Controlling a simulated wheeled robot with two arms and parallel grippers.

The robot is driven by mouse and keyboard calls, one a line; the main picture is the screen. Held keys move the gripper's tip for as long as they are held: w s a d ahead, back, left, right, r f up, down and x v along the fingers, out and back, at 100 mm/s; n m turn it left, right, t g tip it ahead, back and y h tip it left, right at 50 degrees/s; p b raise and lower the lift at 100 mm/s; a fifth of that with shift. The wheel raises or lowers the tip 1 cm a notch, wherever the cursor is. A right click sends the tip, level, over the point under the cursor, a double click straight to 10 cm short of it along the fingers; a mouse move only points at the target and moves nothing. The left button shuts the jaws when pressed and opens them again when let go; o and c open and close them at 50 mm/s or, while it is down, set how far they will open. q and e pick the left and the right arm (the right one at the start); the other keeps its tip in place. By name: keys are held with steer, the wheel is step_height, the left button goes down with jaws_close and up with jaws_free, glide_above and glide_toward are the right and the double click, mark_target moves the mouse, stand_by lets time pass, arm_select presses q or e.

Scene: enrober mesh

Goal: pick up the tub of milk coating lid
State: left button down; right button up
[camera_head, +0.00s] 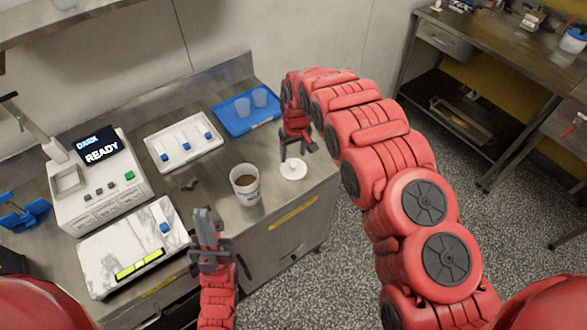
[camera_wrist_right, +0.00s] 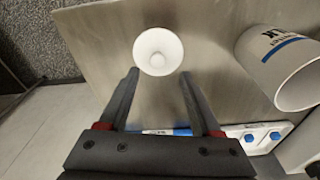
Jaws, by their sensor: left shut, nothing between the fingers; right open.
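The tub of milk coating lid (camera_head: 293,170) is a small white disc with a raised knob, lying flat on the steel counter. It also shows in the right wrist view (camera_wrist_right: 158,50), just beyond and between the fingertips. My right gripper (camera_head: 297,152) is open above the lid, with nothing between its fingers. The white tub (camera_head: 246,186), uncovered with brown contents, stands on the counter to the left of the lid; its side shows in the right wrist view (camera_wrist_right: 290,75).
A white machine (camera_head: 100,190) reading "DARK READY" stands at left, with a marble-look slab (camera_head: 110,262) before it. A white panel with blue knobs (camera_head: 160,150) and a blue tray (camera_head: 230,122) with two cups lie behind. The counter's right edge is close to the lid.

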mark_target(293, 164)
steer(key=shift+f+p, duration=0.55)
steer(key=shift+p, duration=0.15)
steer(key=shift+w+d+f+p, duration=0.1)
steer(key=shift+w+f+p, duration=0.05)
steer(key=shift+f+p, duration=0.5)
steer(key=shift+w+f, duration=0.2)
steer(key=shift+f, duration=1.25)
jaws_close()
